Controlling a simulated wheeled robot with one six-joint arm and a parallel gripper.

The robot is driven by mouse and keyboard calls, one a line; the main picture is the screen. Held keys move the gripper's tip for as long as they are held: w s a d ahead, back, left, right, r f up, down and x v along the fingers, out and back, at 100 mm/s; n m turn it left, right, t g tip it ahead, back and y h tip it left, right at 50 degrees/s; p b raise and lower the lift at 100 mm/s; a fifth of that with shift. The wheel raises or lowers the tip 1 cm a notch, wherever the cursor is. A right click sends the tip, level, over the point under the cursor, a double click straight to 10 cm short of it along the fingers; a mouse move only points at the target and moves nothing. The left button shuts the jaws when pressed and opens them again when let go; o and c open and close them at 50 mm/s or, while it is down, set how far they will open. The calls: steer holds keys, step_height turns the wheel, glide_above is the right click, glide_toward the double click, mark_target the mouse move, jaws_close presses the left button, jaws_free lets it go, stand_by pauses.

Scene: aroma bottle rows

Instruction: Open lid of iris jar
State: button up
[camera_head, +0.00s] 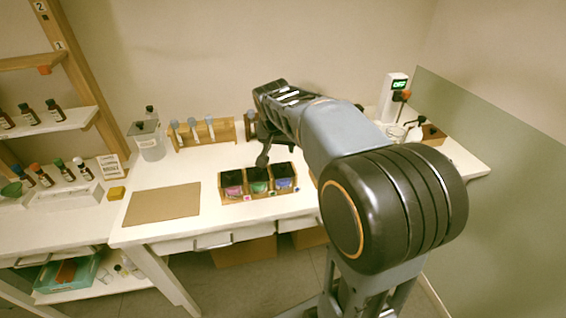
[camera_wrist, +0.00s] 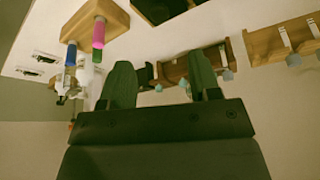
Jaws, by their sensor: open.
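A wooden holder (camera_head: 225,199) stands on the white table with three dark-topped jars in its compartments. The left jar (camera_head: 232,190) shows pink contents, the middle jar (camera_head: 259,187) green and the right jar (camera_head: 284,183) blue. Small coloured tags lie in front of them. I cannot read which jar is iris. My gripper (camera_head: 262,160) appears just above or behind the holder near the middle jar; its contact with anything cannot be told. In the wrist view my gripper (camera_wrist: 163,80) has its two fingers apart with nothing between them.
A wooden rack of tubes (camera_head: 218,131) stands behind the holder. A brown mat (camera_head: 162,204) lies at left, beside a lidded clear container (camera_head: 149,142). Shelves with bottles (camera_head: 55,111) stand at far left. A white device (camera_head: 391,98) is at the back right.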

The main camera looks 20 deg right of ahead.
mark_target(283, 165)
steer(key=x, duration=1.1)
steer(key=shift+f+p, duration=0.25)
steer(key=shift+p, duration=0.15)
steer(key=shift+c, duration=0.4)
jaws_close()
steer(key=shift+s, duration=0.1)
